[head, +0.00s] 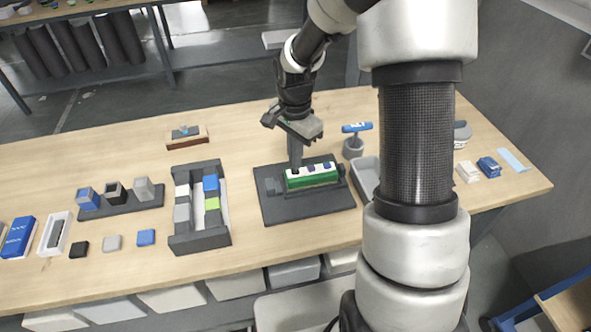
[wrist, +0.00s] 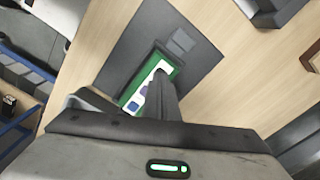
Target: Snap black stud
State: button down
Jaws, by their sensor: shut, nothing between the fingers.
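A green block with a white top (head: 312,182) sits on a dark base plate (head: 285,214) on the table. A few small dark-blue or purple studs (head: 327,165) show along its white top. The green block also shows in the wrist view (wrist: 128,107), with studs (wrist: 144,90) on its white strip. My gripper (head: 296,164) points down with its fingers shut and empty, the tips at the left end of the block's top. In the wrist view the fingertips (wrist: 162,74) overlap the strip's far end and hide part of it. I cannot tell whether they touch or which stud is black.
A dark tray (head: 204,242) with coloured blocks stands left of the plate. Further left are a dark rack (head: 122,209) of boxes and loose black (head: 79,250), grey (head: 112,242) and blue (head: 146,237) blocks. A blue-handled tool (head: 357,127) stands right of the plate in a grey holder.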

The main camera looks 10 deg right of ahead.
jog(key=shift+f, duration=0.15)
jog(key=shift+f+b, duration=0.75)
jog(key=shift+b, duration=0.05)
dwell(1.2)
jog(key=shift+r, duration=0.1)
dwell(0.5)
notch_tip(320, 180, up, 8)
jog(key=p, duration=0.5)
jog(key=shift+r+p, duration=0.2)
jog(key=shift+p, duration=0.2)
dwell(1.7)
